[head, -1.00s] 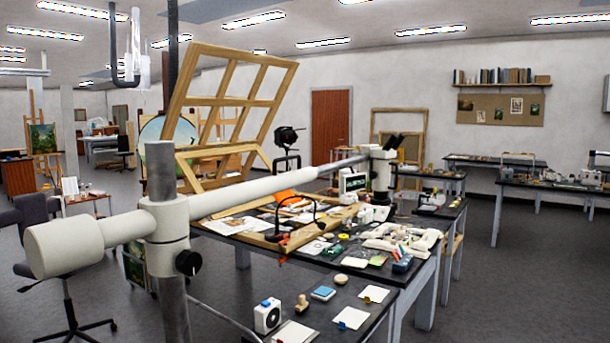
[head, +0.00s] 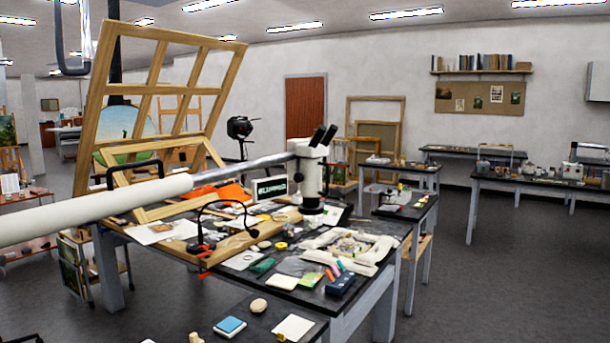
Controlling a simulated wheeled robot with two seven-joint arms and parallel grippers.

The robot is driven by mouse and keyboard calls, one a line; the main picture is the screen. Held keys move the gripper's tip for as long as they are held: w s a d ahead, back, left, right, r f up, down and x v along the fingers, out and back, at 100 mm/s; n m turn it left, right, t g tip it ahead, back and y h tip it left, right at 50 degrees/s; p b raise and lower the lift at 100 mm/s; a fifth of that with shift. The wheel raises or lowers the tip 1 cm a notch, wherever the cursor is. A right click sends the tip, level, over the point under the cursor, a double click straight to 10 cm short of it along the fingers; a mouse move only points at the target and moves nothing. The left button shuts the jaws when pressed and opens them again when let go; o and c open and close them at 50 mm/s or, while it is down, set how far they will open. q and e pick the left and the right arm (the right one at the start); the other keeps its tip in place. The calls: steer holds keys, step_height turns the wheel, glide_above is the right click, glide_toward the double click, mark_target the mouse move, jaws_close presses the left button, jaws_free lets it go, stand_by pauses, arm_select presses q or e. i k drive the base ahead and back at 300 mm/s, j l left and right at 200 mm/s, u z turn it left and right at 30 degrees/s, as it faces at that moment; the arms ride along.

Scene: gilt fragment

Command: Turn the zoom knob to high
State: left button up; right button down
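A white stereo microscope (head: 311,174) with dark eyepieces hangs at the end of a long boom arm (head: 95,208) that crosses the head view from the left. Its head is above the far right part of the cluttered worktable (head: 384,290). Neither of my grippers is in view.
A wooden lattice frame (head: 107,75) leans up behind the worktable. A padded white cushion (head: 373,262), papers and small tools cover the tabletop. A nearer dark table (head: 264,325) holds a blue pad. Dark floor (head: 500,285) is open on the right.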

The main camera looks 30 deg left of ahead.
mark_target(299, 177)
steer(key=i+u, duration=0.1)
steer(key=i, duration=0.5)
steer(key=i+u, duration=0.1)
steer(key=i, duration=0.55)
steer(key=i+l+u, duration=0.15)
steer(key=i, duration=0.45)
